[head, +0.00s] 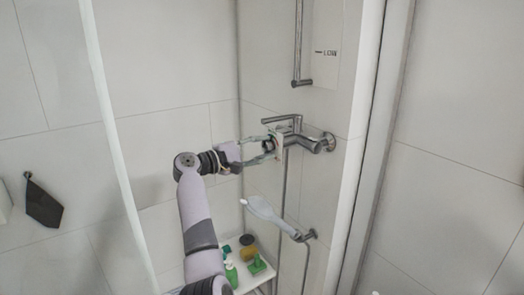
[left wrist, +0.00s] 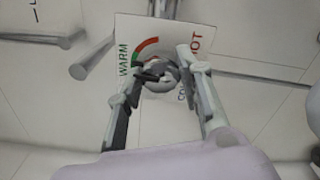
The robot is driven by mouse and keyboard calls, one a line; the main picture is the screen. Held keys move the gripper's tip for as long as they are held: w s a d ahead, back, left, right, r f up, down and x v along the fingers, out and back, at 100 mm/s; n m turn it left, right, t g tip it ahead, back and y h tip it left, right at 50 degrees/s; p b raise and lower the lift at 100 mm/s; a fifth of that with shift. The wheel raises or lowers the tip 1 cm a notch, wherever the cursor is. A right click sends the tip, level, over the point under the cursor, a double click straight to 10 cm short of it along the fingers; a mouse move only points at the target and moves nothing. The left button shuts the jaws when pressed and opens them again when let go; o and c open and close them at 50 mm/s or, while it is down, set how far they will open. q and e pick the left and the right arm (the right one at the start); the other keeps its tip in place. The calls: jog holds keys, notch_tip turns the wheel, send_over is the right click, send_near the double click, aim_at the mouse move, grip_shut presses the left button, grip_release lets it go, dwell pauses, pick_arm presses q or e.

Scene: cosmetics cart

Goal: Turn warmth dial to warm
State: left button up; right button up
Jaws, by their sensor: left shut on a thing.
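The warmth dial (left wrist: 160,78) is a small round grey knob on a white plate (left wrist: 137,32) in the left wrist view. The plate reads WARM on the left and HOT on the right, with a coloured arc near WARM; the third word is partly hidden. My left gripper (left wrist: 158,86) has a finger on each side of the dial and is shut on it. In the head view my left gripper (head: 270,148) reaches the plate's end of the chrome mixer tap (head: 314,143). I cannot tell the dial's exact setting. My right gripper is not in view.
A hand shower (head: 266,213) hangs on a wall holder just below the tap. A white shelf (head: 262,279) with bottles stands lower down. A vertical chrome pipe (head: 298,45) rises above the tap. A black cloth-like item (head: 43,204) hangs on the left wall.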

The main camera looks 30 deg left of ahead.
pick_arm(q)
jog(key=o, duration=1.2)
jog(key=shift+c, duration=0.2)
